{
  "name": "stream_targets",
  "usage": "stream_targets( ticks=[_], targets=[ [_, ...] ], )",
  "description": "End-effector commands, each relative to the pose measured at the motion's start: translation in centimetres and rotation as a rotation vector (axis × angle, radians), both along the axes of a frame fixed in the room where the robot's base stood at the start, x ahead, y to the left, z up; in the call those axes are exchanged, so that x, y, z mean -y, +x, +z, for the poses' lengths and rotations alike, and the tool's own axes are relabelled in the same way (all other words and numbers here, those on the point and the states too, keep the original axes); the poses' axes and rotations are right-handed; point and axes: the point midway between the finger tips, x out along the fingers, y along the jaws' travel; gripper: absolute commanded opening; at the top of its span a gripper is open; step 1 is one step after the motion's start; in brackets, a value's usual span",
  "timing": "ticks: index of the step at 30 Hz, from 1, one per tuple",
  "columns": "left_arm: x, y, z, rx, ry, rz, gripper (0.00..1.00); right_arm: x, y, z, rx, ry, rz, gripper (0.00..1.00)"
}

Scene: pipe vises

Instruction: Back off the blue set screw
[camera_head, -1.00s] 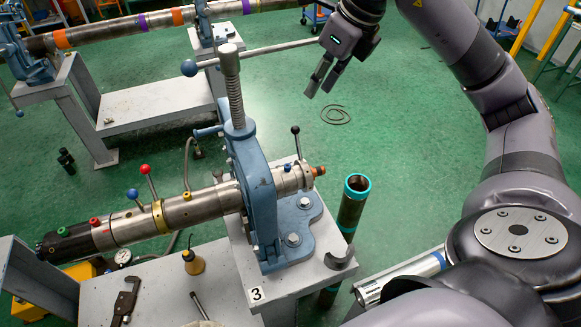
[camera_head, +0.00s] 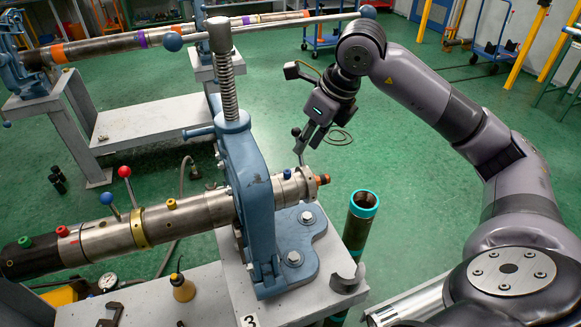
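A steel tool with coloured parts lies through the blue vise (camera_head: 255,185). It carries a green knob (camera_head: 24,242), a red knob (camera_head: 63,231), a yellow knob (camera_head: 171,204), and levers with a blue ball (camera_head: 106,197) and a red ball (camera_head: 124,172). My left gripper is out of view.
The vise's tall screw (camera_head: 224,80) and long crossbar (camera_head: 275,25) stand above the tool. A teal-topped pipe (camera_head: 360,225) stands right of the bench. An oil can (camera_head: 182,288) and a gauge (camera_head: 108,282) are at the front.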

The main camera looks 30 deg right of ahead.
Motion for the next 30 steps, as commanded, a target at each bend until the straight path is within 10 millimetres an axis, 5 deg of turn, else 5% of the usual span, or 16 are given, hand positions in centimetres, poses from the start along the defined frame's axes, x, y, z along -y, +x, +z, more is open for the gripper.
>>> stream_targets(
  ticks=[15, 30],
  targets=[
    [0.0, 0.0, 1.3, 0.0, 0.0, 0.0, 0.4, -1.3, 3.5, -8.9, -0.001, 0.002, -0.001, 0.25],
    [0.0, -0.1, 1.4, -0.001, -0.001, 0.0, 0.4, -1.4, 3.9, -10.0, 0.001, 0.0, 0.0, 0.21]
  ],
)
